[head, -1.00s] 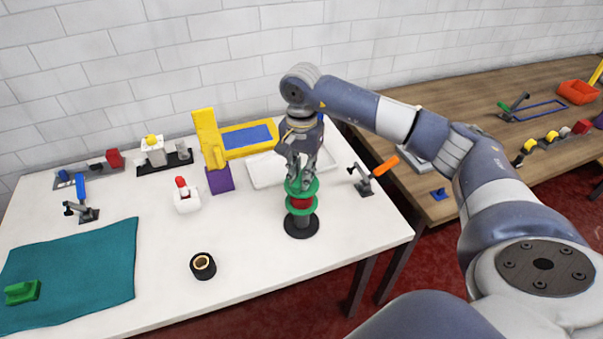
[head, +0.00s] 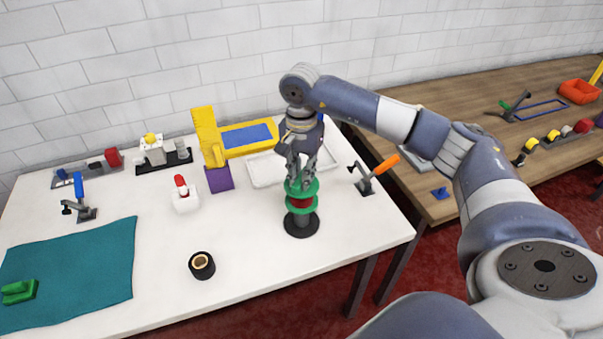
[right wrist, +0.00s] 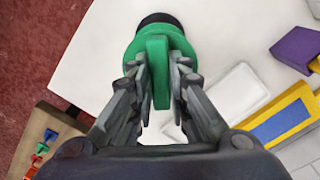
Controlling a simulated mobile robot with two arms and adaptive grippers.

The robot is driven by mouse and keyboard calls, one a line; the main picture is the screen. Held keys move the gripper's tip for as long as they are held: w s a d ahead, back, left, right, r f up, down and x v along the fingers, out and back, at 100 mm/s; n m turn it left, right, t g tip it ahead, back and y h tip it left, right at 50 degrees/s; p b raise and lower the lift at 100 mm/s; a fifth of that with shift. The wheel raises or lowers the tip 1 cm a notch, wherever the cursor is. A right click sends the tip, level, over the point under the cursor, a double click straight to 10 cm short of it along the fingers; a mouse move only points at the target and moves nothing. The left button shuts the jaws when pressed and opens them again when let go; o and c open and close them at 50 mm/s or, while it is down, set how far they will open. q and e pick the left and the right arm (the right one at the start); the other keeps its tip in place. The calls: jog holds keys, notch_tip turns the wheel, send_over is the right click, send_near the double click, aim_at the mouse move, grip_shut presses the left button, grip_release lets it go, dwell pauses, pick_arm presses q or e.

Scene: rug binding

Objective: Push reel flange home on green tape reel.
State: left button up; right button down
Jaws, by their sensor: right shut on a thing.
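The green tape reel (head: 300,204) stands upright on a round black base (head: 301,227) near the right part of the white table. It has a lower green disc, a red middle and a green flange (head: 312,189) on top. My right gripper (head: 299,181) is above it, pointing down, shut on the flange's upright green grip. In the right wrist view the green grip (right wrist: 157,72) sits between the two fingers, with the round flange (right wrist: 178,42) around it. Whether the flange is fully seated is hidden by the fingers. My left gripper is not in view.
A black roll (head: 202,266) lies in front on the white table (head: 165,285). A yellow and purple stand (head: 210,150) and a white tray (head: 265,170) are behind the reel. An orange-handled clamp (head: 372,175) is close on its right. A teal cloth (head: 75,270) lies left.

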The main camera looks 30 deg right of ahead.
jog(key=shift+f+b, duration=0.3)
jog(key=shift+f, duration=0.1)
jog(key=c, duration=1.4)
grip_release()
jog(key=shift+c, duration=0.2)
notch_tip(320, 180, up, 12)
